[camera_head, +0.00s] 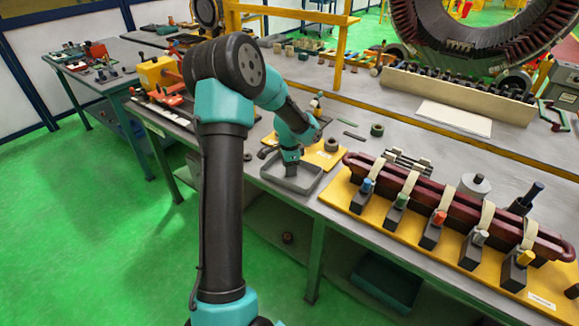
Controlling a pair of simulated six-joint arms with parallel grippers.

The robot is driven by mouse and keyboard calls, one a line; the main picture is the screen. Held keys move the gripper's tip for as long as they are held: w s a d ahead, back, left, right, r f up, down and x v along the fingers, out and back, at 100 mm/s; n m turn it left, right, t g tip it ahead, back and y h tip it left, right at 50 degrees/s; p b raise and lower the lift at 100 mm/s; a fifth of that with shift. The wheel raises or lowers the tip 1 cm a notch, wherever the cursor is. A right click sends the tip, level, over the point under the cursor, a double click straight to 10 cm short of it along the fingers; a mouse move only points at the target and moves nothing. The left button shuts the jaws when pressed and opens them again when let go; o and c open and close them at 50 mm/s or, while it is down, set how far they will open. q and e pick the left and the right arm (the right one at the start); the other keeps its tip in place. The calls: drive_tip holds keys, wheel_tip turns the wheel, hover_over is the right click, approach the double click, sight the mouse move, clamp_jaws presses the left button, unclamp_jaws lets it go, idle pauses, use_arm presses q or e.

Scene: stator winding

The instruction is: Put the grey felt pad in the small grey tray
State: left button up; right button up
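The small grey tray (304,189) sits near the front edge of the workbench, in the middle of the picture. My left gripper (291,171) points down over the tray, with its tips at or just above the tray's inside. The fingers are small and dark, and I cannot tell whether they are open or shut. I cannot make out the grey felt pad for sure; it may be hidden by the gripper or arm. My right gripper is not in view.
A yellow board (325,158) lies behind the tray, with a dark grey ring (331,145) at its edge. A dark green roll (377,130) stands farther back. To the right, a wrapped dark red coil (461,207) rests on a yellow board with clamps.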

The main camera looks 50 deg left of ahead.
use_arm(q)
drive_tip(key=shift+r, duration=0.1)
wheel_tip(320, 180, up, 12)
idle(0.6)
